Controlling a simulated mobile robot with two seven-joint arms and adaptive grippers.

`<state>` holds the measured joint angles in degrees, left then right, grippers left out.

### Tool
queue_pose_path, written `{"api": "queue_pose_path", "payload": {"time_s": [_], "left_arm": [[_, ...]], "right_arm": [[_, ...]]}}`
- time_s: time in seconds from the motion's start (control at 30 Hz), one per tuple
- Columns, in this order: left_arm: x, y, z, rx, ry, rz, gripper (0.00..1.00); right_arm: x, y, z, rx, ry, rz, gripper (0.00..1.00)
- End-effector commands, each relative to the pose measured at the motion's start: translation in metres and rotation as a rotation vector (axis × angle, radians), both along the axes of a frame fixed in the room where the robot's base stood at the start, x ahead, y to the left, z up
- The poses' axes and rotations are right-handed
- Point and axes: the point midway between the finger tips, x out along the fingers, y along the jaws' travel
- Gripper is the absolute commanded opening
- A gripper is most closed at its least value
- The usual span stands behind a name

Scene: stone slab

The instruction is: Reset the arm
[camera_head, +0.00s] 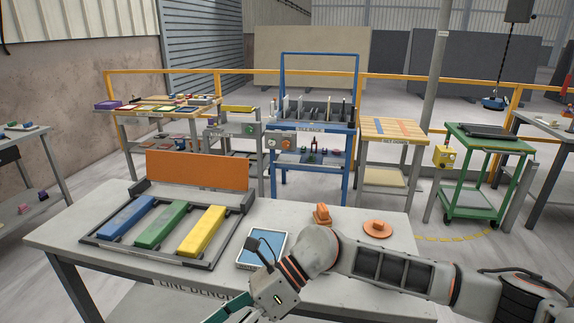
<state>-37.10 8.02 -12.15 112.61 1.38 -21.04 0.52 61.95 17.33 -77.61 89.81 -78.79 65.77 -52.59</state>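My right arm reaches in from the right edge, low over the front of the grey table (190,280). Its gripper (228,314) points down and left at the bottom edge. Only one greenish finger part shows there and the tips are cut off, so I cannot tell whether it is open or shut. No held thing shows. My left arm and gripper are out of view.
A black frame (92,237) on the table holds blue (126,217), green (161,225) and yellow (202,231) bars before an orange panel (198,170). A blue-screened tablet (252,256), an orange block (322,213) and an orange disc (377,229) lie near my arm. A green cart (485,140) stands behind.

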Motion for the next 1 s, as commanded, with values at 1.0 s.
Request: {"api": "queue_pose_path", "payload": {"time_s": [1.0], "left_arm": [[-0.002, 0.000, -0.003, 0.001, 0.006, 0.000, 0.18]], "right_arm": [[0.101, -0.171, -0.100, 0.921, 2.010, -1.320, 0.65]]}}
